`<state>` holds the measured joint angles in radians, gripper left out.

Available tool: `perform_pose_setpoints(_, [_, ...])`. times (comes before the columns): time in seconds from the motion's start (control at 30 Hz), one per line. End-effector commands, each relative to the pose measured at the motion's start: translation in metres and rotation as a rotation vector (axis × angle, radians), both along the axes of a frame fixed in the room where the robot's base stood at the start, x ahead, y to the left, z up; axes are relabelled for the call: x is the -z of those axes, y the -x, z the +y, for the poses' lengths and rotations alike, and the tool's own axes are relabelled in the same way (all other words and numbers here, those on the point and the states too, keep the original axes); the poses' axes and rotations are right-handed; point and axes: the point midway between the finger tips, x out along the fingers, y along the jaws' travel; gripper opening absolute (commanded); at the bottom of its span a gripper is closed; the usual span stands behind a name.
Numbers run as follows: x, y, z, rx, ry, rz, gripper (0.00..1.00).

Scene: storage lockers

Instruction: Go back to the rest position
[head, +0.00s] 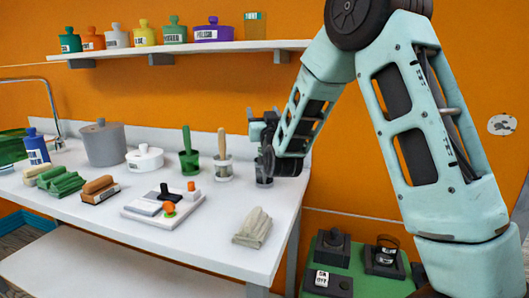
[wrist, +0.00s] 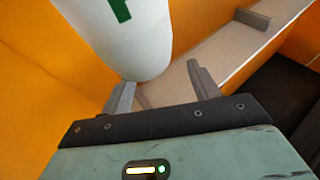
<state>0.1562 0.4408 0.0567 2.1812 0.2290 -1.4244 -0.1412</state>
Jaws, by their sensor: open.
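My gripper (head: 258,124) is raised at the right end of the white worktop, in front of the orange wall and below the shelf. In the wrist view its two grey fingers (wrist: 162,88) stand apart, open. A white rounded object with a green mark (wrist: 125,35) shows close beyond the left finger in that view. I cannot tell what it is or whether it touches the finger. My arm comes down from the upper right, bent at its elbow.
The worktop (head: 205,240) holds a grey pot (head: 102,145), a white lidded pot (head: 145,158), jars with handles (head: 190,160), cloths (head: 253,228) and a white tray (head: 145,215). Several bottles stand on the wall shelf (head: 200,47). A green stand (head: 350,270) is lower right.

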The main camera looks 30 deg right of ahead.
Motion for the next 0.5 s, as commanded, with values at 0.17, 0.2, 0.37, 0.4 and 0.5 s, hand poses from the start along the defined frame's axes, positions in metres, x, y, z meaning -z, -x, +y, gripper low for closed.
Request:
perform_pose_setpoints(0.17, [-0.016,0.0,0.0,0.0,-0.001,-0.001,0.61])
perform_pose_setpoints(0.2, [-0.017,0.0,0.0,0.0,0.0,-0.001,0.61])
perform_pose_setpoints(0.37, [-0.018,0.0,0.0,0.0,0.0,0.001,0.61])
perform_pose_setpoints(0.4, [-0.017,0.0,0.002,-0.004,-0.003,0.005,0.61])
perform_pose_setpoints(0.5, [-0.01,-0.003,0.022,-0.051,-0.026,0.063,0.61])
